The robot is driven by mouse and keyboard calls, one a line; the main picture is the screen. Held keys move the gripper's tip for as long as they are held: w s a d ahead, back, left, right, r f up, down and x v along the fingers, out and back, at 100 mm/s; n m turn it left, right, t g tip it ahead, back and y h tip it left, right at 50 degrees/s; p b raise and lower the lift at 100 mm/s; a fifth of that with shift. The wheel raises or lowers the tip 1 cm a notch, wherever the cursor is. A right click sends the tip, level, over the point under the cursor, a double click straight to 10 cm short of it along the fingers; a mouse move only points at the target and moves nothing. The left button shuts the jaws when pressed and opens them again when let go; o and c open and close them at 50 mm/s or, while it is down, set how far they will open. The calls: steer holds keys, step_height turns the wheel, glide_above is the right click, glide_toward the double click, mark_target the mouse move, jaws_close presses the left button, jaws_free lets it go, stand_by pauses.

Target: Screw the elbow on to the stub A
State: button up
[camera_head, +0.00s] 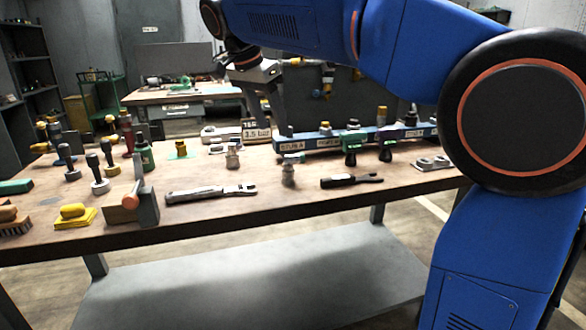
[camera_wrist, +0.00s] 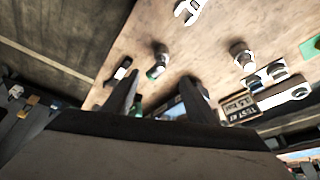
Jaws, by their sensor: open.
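My gripper (camera_head: 277,112) hangs above the back of the workbench in the head view. In the wrist view its two dark fingers (camera_wrist: 158,92) stand apart with nothing between them. A grey metal fitting with a greenish end (camera_head: 288,174) stands on the bench; it also shows just beyond the fingers in the wrist view (camera_wrist: 160,58). A second metal fitting (camera_head: 232,157) stands to its left. I cannot tell which piece is the elbow.
An adjustable wrench (camera_head: 210,193) and a black-handled tool (camera_head: 350,181) lie near the front edge. A brass piece (camera_head: 181,146) is on a green pad. A numbered sign (camera_head: 256,131) stands at the back. Several knobbed tools crowd the left. Bare wood (camera_head: 262,212) lies along the front.

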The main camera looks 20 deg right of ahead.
mark_target(286, 163)
steer(key=x, duration=1.1)
steer(key=shift+f, duration=0.1)
steer(key=shift+x, duration=2.65)
steer(key=shift+w+a, duration=0.1)
steer(key=c, duration=1.3)
